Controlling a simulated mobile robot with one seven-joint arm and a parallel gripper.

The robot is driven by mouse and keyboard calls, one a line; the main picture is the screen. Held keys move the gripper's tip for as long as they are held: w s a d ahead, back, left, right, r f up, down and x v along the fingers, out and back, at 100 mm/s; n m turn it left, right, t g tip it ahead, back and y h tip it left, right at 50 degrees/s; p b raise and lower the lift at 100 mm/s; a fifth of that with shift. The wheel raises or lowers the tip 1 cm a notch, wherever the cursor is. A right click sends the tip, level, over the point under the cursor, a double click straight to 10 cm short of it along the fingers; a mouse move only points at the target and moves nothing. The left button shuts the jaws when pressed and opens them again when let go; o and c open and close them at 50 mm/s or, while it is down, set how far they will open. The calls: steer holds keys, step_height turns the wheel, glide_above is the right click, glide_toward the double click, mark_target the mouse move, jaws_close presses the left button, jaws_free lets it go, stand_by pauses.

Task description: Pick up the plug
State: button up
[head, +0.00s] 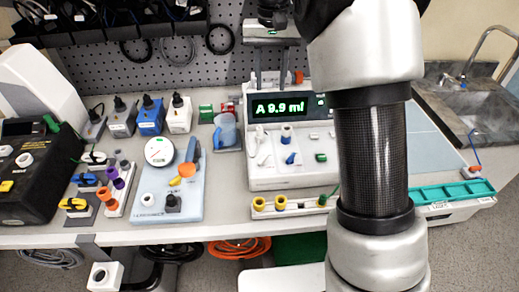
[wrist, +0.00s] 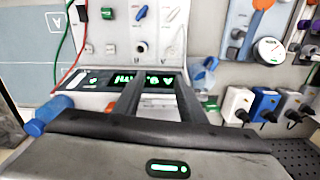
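Several plug-like blocks with black tops stand in a row at the back of the bench: a grey one (head: 94,127), a pale one (head: 121,122), a blue one (head: 151,119) and a white one (head: 179,117). The blue block also shows at the right of the wrist view (wrist: 264,104). A black piece (head: 172,203) sits on the light-blue board. I cannot tell which is the task's plug. My gripper (wrist: 158,90) is open, its two dark fingers apart with nothing between them, in front of the pump display. In the head view it is behind the pump's top (head: 271,82).
The pump (head: 290,158) with its lit green display stands mid-bench. The light-blue board (head: 180,213) carries a round dial and coloured parts. A blue jug (head: 226,133) stands between.

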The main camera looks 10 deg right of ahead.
step_height(320, 180, up, 3)
steer(key=s+a+b, duration=0.1)
steer(key=a+b, duration=0.1)
steer(key=b, duration=0.3)
glide_above(260, 128)
steer(key=f, duration=1.1)
steer(key=shift+w+d+f, duration=0.15)
steer(key=shift+d+f, duration=0.05)
steer(key=shift+f, duration=0.2)
steer(key=shift+a+f+b, duration=0.15)
steer(key=shift+f+b, duration=0.2)
steer(key=shift+f, duration=0.95)
steer(key=shift+a+f+b, duration=0.1)
steer(key=shift+f+b, duration=0.25)
steer(key=shift+f, duration=0.95)
jaws_close()
